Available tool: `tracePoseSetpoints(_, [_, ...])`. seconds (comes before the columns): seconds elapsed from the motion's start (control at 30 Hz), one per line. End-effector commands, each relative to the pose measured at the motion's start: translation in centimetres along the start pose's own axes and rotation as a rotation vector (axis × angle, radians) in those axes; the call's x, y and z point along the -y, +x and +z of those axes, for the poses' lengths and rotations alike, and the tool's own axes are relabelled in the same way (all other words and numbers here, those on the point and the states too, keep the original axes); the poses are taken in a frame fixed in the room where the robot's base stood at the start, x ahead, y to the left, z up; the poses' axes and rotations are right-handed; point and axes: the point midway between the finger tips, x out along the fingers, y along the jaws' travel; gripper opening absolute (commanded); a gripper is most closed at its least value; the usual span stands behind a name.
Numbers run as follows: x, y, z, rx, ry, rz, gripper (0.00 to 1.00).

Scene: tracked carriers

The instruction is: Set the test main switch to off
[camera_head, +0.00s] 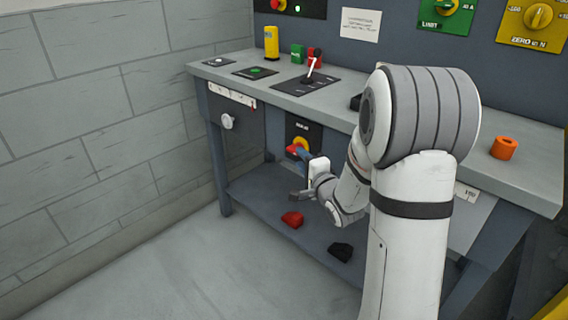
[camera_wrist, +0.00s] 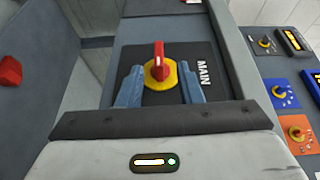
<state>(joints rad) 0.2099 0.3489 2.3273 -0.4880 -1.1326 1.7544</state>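The main switch (camera_wrist: 160,66) is a red handle on a yellow disc, set on a black plate marked MAIN in the wrist view. Its red handle points up in that view, away from my gripper. In the head view the switch (camera_head: 298,147) sits on the front of the bench, below the top. My gripper (camera_wrist: 158,88) is open, with one blue finger on each side of the yellow disc. I cannot tell whether the fingers touch it. In the head view my gripper (camera_head: 304,158) is right at the switch and partly covers it.
The workbench top (camera_head: 360,104) carries a lever panel (camera_head: 307,84), a yellow block (camera_head: 271,42) and an orange ring (camera_head: 503,148). A red object (camera_head: 292,219) and a black object (camera_head: 341,252) lie on the lower shelf. A round knob (camera_head: 227,121) is left of the switch. The floor in front is clear.

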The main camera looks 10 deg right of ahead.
Motion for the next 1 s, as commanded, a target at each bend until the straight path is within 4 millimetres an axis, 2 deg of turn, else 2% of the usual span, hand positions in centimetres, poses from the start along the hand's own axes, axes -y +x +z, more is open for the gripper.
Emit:
tracePoseSetpoints(0.17, [-0.5, 1.1, 0.1, 0.011, 0.029, -0.023, 0.33])
tracePoseSetpoints(0.4, [-0.4, 4.9, 0.1, 0.012, 0.028, -0.023, 0.33])
tracePoseSetpoints(0.6, [-0.3, 7.3, 0.1, 0.011, 0.028, -0.021, 0.33])
tracePoseSetpoints(0.97, [-0.2, 7.8, 0.1, 0.009, 0.029, -0.02, 0.33])
tracePoseSetpoints(1.0, [-0.1, 7.8, 0.1, 0.009, 0.029, -0.02, 0.29])
